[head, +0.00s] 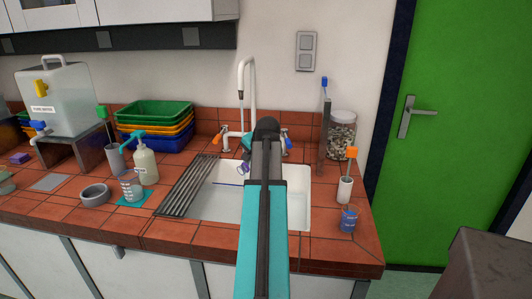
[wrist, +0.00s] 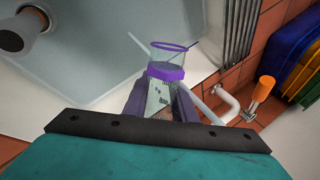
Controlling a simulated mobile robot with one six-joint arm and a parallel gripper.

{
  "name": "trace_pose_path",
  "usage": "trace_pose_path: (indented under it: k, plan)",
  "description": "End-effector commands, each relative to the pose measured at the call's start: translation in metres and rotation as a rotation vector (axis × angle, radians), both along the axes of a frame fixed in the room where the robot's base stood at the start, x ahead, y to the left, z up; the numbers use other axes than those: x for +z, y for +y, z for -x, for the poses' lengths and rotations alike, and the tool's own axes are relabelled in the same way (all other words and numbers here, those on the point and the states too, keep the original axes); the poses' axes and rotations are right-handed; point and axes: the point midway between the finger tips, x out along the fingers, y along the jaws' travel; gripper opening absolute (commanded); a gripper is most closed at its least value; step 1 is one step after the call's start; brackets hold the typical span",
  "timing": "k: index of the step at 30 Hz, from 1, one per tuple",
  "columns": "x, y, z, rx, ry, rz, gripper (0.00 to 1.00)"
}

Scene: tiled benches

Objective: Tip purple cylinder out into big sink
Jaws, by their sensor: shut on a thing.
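The purple cylinder (wrist: 166,72) is a clear measuring cylinder with a purple rim, a purple band below it and dark markings. My gripper (wrist: 164,98) is shut on its body in the wrist view, with the mouth end sticking out past the fingers. In the head view, a small part of the cylinder (head: 243,167) shows left of my arm, tilted, over the big sink (head: 217,205). The white basin also fills the upper left of the wrist view (wrist: 90,50). I cannot tell whether liquid is inside.
A thin blue-purple line (head: 226,184) shows in the sink. A drying rack (head: 188,186) borders the sink's left.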

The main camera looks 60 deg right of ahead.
Motion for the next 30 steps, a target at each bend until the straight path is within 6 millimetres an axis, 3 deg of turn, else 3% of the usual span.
trace_pose_path:
  k: [18,30]
  plan:
    - [-0.011,0.000,-0.001,-0.002,-0.058,-0.197,0.00]
    - [-0.013,0.001,-0.001,-0.002,-0.065,-0.211,0.00]
